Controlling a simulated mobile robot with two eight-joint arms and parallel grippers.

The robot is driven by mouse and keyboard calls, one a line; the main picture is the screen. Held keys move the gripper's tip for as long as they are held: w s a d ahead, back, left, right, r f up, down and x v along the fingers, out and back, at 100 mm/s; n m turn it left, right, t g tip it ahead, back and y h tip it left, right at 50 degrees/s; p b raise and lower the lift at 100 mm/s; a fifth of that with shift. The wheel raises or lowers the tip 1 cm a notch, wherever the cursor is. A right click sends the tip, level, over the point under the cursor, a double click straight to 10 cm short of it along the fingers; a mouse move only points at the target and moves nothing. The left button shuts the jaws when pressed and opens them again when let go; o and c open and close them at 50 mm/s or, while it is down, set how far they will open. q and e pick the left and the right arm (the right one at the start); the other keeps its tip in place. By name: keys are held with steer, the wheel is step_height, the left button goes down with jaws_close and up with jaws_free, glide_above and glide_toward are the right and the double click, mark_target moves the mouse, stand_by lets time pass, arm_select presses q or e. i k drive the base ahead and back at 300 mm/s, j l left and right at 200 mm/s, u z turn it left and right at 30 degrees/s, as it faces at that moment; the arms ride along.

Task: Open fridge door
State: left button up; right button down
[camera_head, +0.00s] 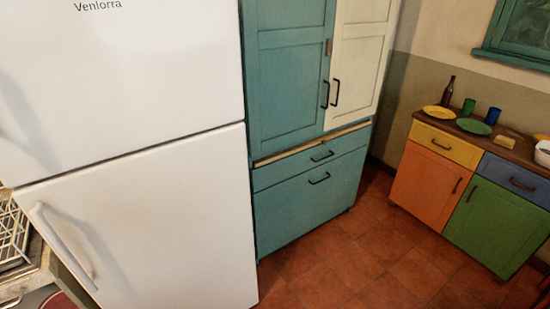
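The white fridge (135,150) fills the left of the head view, with "Venlorra" lettered near the top. Its upper door (130,75) and lower door (150,220) are both shut, with a thin dark seam between them. The lower door's white handle (62,245) runs at a slant along its left side. The upper door's handle is not clearly seen; only soft shading shows near the left picture edge. Neither of my grippers can be made out in this view.
A tall teal and cream cupboard (290,85) stands right of the fridge, its doors shut. A colourful low cabinet (430,185) at the right bears plates, cups and a bottle (447,91). A wire rack (12,235) is at the left edge. Tiled floor (355,265) is clear between.

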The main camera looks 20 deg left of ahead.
mark_target(168, 225)
steer(key=j+u, duration=0.1)
steer(key=u, duration=2)
